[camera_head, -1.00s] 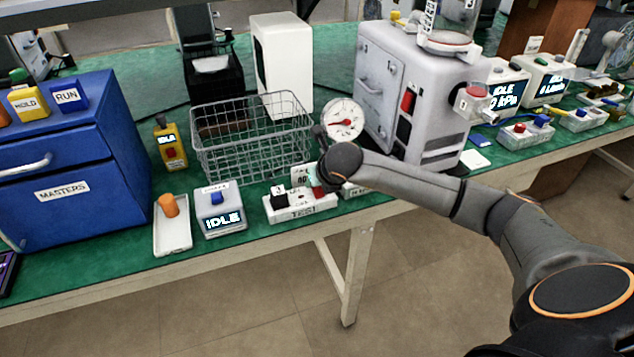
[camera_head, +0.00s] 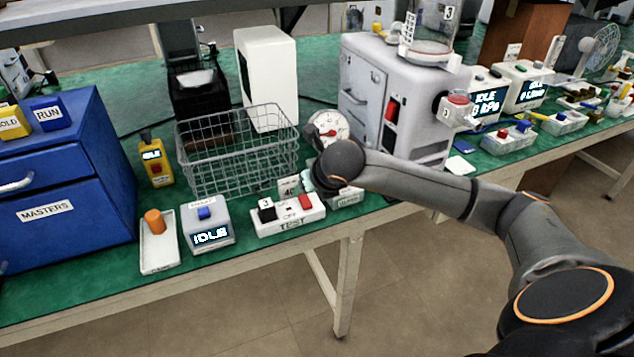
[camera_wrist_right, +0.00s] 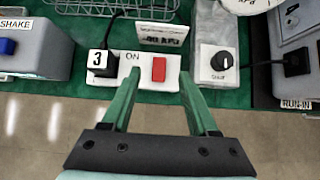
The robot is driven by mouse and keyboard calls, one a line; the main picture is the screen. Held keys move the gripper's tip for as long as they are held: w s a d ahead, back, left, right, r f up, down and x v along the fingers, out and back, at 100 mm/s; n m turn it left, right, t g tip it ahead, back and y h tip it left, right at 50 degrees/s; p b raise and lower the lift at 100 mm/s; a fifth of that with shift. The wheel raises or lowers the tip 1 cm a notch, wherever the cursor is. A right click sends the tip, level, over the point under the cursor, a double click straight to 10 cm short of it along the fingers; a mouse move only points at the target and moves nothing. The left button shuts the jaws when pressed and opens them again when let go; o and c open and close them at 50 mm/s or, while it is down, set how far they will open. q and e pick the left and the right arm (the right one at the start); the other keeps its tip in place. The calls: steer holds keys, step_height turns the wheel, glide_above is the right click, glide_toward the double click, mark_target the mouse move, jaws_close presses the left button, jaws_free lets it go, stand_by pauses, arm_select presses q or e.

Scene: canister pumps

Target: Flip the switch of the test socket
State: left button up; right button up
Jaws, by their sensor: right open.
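The test socket (camera_head: 287,216) is a white strip marked TEST near the bench's front edge. A black plug labelled 3 (camera_head: 267,209) sits in its left end, and its red switch (camera_head: 305,201) is at the right. In the right wrist view the red switch (camera_wrist_right: 159,69) lies just beyond and between the green fingertips of my right gripper (camera_wrist_right: 158,82), right of an ON mark. The gripper is open and empty. Whether the fingers touch the socket, and which way the switch is set, I cannot tell. In the head view my wrist hides most of the gripper. My left gripper is not in view.
A small sign (camera_wrist_right: 163,35) stands behind the socket. A grey box with a black knob (camera_wrist_right: 218,63) is close on its right. A SHAKE box (camera_head: 207,228) stands left, a wire basket (camera_head: 237,150) behind. Open floor lies in front of the bench.

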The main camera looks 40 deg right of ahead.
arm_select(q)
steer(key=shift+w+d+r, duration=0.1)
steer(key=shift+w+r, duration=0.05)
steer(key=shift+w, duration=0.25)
arm_select(e)
steer(key=v, duration=0.6)
steer(key=shift+f, duration=0.1)
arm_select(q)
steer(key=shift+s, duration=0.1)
